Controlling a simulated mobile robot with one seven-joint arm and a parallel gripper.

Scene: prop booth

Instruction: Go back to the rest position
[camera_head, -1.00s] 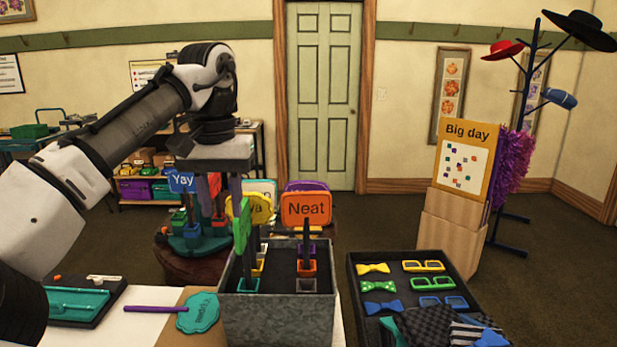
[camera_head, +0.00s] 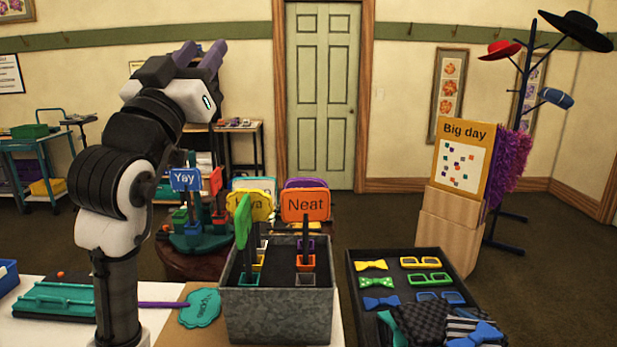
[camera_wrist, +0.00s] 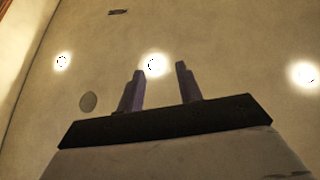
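My gripper (camera_head: 200,58) is raised high at the upper left of the head view, above the table and well clear of the props. Its two purple-grey fingers point up and stand apart. In the wrist view the fingers (camera_wrist: 158,92) are open with nothing between them, against the ceiling and its bright lamps. My arm is folded upright at the left and hides part of the teal tray and the purple stick behind it.
A grey metal bin (camera_head: 278,312) holds several signs. A teal sign (camera_head: 200,308) lies left of it. A black tray (camera_head: 352,290) of bow ties and glasses stands right. A round stand (camera_head: 195,240) and a "Big day" board (camera_head: 462,158) are behind. A teal tray (camera_head: 52,299) lies left.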

